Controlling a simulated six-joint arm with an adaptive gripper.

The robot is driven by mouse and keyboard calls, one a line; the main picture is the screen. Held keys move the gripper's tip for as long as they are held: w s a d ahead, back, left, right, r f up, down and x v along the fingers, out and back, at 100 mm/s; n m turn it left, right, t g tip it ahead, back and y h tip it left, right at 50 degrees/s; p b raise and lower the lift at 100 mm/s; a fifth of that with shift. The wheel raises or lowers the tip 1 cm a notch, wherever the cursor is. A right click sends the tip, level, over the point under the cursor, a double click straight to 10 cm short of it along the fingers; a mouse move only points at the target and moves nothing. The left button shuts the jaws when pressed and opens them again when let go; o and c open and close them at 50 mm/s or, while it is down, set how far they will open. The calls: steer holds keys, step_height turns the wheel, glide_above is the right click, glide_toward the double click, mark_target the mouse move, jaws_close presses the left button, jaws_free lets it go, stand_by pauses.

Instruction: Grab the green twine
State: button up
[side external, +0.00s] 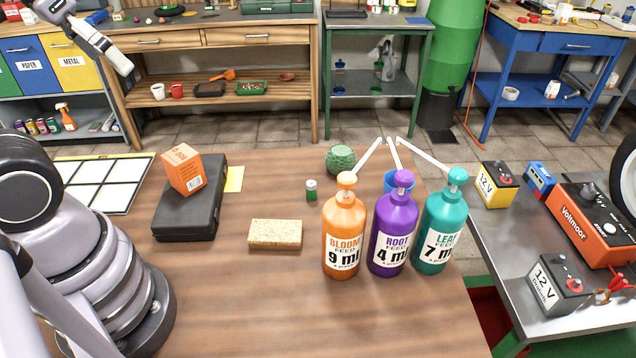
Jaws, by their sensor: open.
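A green ball of twine (340,159) sits on the brown wooden table (240,320) near its back edge, behind the orange bottle. Its upper part and sides show clearly, with the orange bottle's top close in front of it. My gripper is not in view; only parts of my arm show at the left and top left.
Orange (343,225), purple (392,235) and teal (441,225) pump bottles stand in front and right of the twine. A small green-lidded jar (311,190), sponge (275,234) and black case (190,205) with an orange box (182,168) are left. The front table is clear.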

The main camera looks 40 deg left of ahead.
steer(key=w+d+f+n+g+h, duration=0.3)
steer(key=w+d+n+g+h, duration=0.25)
steer(key=w+d+h, duration=0.4)
steer(key=w+d+f+n+h, duration=0.1)
steer(key=w+d+n+h, duration=0.3)
steer(key=w, duration=0.5)
steer(key=n+t+y, duration=0.6)
steer(key=n+t, duration=1)
steer(key=n, duration=0.5)
glide_above(328, 158)
steer(key=s, duration=0.1)
step_height(328, 158, down, 28)
steer(key=shift+t, duration=0.25)
steer(key=f, duration=0.5)
steer(key=shift+s+a, duration=0.2)
steer(key=shift+a, duration=0.05)
steer(key=shift+f, duration=0.6)
steer(key=shift+f+x, duration=0.2)
steer(key=shift+x, duration=1.1)
steer(key=shift+f+x, duration=0.2)
steer(key=shift+x, duration=1.05)
